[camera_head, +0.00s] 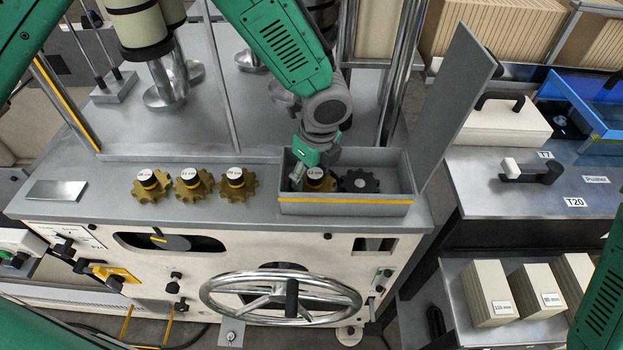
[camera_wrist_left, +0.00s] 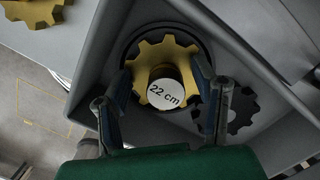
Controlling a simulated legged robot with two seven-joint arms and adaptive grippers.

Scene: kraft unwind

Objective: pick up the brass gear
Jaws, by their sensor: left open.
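A brass gear (camera_wrist_left: 150,58) labelled 22 cm lies inside a grey open box; the gear also shows in the head view (camera_head: 319,182). It has a dark knob with a white label on top. My left gripper (camera_head: 304,178) reaches down into the box at the gear. In the left wrist view the open fingers (camera_wrist_left: 164,100) stand on either side of the gear's near part. I cannot tell whether they touch it. My right gripper is not in view.
A dark gear (camera_head: 360,181) lies right of the brass gear in the box (camera_head: 345,208). The box's lid (camera_head: 455,105) stands open at the right. Three brass gears (camera_head: 192,187) stand left of the box. A handwheel (camera_head: 280,297) sits below.

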